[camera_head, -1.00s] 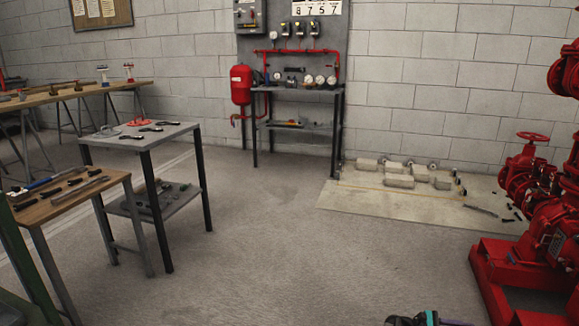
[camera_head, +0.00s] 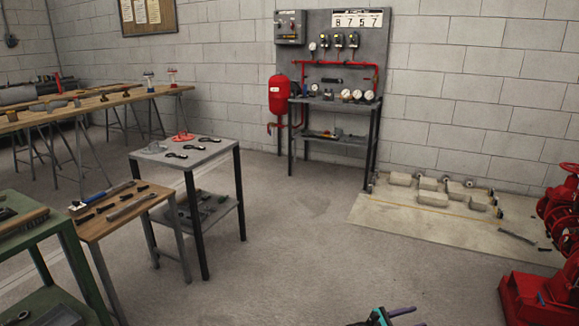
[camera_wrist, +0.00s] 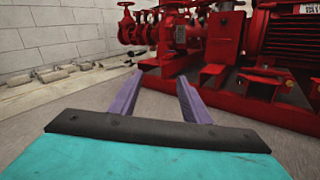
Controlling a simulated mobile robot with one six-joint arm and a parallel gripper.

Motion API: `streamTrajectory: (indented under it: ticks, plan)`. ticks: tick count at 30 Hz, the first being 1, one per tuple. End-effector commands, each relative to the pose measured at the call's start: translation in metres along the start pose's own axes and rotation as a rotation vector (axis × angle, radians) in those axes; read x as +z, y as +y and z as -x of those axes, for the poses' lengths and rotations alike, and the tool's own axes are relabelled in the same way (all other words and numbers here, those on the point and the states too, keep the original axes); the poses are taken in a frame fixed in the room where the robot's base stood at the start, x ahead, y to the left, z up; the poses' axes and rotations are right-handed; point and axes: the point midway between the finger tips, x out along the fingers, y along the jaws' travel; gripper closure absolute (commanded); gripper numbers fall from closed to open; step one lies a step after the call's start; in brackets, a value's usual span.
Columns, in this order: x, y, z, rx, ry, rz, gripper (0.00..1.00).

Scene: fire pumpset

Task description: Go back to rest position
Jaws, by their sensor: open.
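My gripper (camera_wrist: 160,103) shows in the wrist view with its two purple fingers spread apart and nothing between them. It points toward the red pumpset (camera_wrist: 215,50), with bare floor between. In the head view only a small part of my gripper (camera_head: 392,316) shows at the bottom edge, low over the floor. The red pump (camera_head: 555,250) stands at the right edge of the head view, partly cut off.
Tool tables (camera_head: 130,212) and a grey table (camera_head: 185,152) stand at the left. A gauge panel (camera_head: 335,60) and red tank (camera_head: 278,95) are at the back wall. A pale slab (camera_head: 400,212) with blocks lies at the right. The middle floor (camera_head: 300,250) is clear.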

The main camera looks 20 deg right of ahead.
Motion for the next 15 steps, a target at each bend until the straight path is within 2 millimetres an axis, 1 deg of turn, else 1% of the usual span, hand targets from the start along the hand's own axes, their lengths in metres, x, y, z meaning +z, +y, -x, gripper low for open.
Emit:
streamTrajectory:
  ticks: [1, 5, 8, 11, 12, 14, 15]
  plan:
    - [0.013, 0.013, 0.015, 0.048, 0.013, 0.020, 0.57]
    - [0.022, 0.046, 0.050, 0.180, 0.046, 0.091, 0.57]
    - [0.029, 0.070, 0.080, 0.288, 0.070, 0.156, 0.57]
    - [0.034, 0.093, 0.113, 0.405, 0.091, 0.235, 0.57]
    - [0.036, 0.102, 0.127, 0.453, 0.099, 0.268, 0.57]
    - [0.038, 0.114, 0.149, 0.528, 0.108, 0.324, 0.57]
    - [0.040, 0.121, 0.164, 0.579, 0.113, 0.361, 0.57]
